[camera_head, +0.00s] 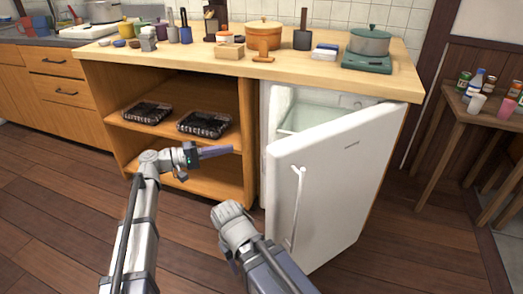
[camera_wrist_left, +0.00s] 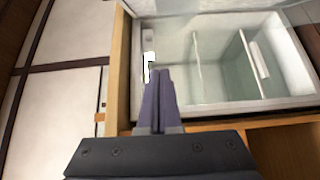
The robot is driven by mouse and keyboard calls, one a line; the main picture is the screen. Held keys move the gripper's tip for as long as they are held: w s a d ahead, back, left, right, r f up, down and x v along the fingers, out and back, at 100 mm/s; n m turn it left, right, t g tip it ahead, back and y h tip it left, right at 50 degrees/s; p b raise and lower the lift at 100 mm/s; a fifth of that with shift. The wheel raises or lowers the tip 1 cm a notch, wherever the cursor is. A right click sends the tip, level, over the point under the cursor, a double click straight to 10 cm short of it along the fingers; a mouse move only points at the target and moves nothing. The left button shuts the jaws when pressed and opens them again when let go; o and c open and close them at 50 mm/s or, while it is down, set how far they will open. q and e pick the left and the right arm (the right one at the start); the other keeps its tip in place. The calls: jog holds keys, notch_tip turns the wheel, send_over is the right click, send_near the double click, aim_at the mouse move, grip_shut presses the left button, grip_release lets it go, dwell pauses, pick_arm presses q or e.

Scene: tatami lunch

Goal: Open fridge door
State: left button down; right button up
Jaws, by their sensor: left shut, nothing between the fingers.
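The white fridge door (camera_head: 318,180) stands part-way open under the counter in the head view, swung out toward me. Its pale vertical handle (camera_head: 296,208) is on the outer face. The fridge interior (camera_head: 303,113) shows through the gap above the door, and its pale shelves (camera_wrist_left: 215,62) show in the left wrist view. My left gripper (camera_head: 230,149) is shut and empty, left of the door and apart from the handle. Its closed fingers (camera_wrist_left: 158,72) appear in front of the interior in the wrist view. My right arm's end shows low in the middle; its fingers are not visible.
The wooden counter (camera_head: 180,62) holds a pot, cups and utensils. Two dark trays lie on the open shelf (camera_head: 165,133) left of the fridge. A small table (camera_head: 465,115) with bottles and cups stands at right. Floor between it and the door is clear.

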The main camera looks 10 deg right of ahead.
pick_arm(q)
jog(key=s+d, duration=0.3)
jog(key=d, duration=0.8)
jog(key=shift+d, duration=0.15)
